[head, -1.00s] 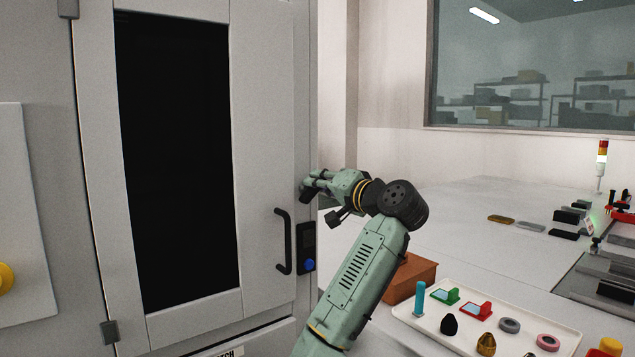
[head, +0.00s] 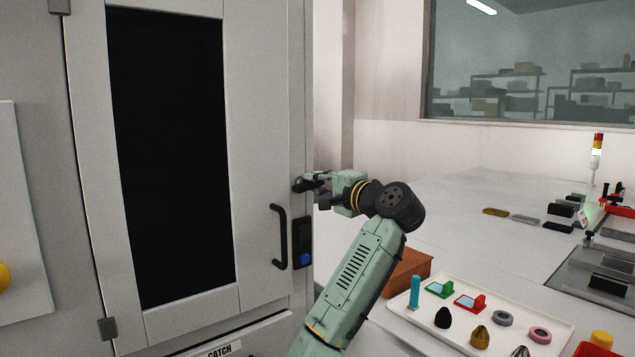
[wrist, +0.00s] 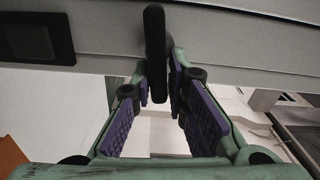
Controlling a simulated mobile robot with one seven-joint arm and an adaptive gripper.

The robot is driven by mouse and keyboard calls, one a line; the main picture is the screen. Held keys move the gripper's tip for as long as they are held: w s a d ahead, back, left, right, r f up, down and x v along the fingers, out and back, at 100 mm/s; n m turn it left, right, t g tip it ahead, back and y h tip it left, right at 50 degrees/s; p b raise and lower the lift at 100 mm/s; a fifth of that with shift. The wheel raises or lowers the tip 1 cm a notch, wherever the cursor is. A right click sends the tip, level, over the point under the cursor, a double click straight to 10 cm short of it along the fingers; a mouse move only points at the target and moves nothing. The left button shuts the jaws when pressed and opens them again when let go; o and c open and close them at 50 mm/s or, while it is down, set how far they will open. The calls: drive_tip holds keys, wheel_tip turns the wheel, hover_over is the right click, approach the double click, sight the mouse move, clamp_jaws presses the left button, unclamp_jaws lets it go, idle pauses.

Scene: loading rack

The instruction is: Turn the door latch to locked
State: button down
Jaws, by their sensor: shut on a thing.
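The grey cabinet door (head: 258,150) with its tall black window is closed at the left of the head view. The dark door latch (wrist: 155,45) shows in the wrist view as a lever with a rounded end, standing out from the pale door edge. My gripper (wrist: 160,82) has its purple-padded fingers on either side of the lever, with their tips closed on it. In the head view my gripper (head: 312,184) is at the door's right edge, above the handle, and largely hides the latch there. The lever's exact angle is hard to tell.
A black door handle (head: 280,237) and a dark panel with a blue button (head: 305,259) sit below my gripper. To the right, a white tray (head: 400,321) with small parts and a brown box (head: 409,268) stand on the pale worktop (head: 450,225).

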drive_tip(key=shift+a+f, duration=0.2)
drive_tip(key=shift+f, duration=0.15)
drive_tip(key=c, duration=1.6)
unclamp_jaws()
drive_tip(key=shift+w+a+r, duration=0.1)
drive_tip(key=shift+c, duration=0.2)
drive_tip(key=shift+r, duration=0.1)
drive_tip(key=shift+s+d, duration=0.25)
drive_tip(key=shift+d, duration=0.1)
drive_tip(key=v, duration=1.1)
drive_tip(key=shift+s, duration=0.15)
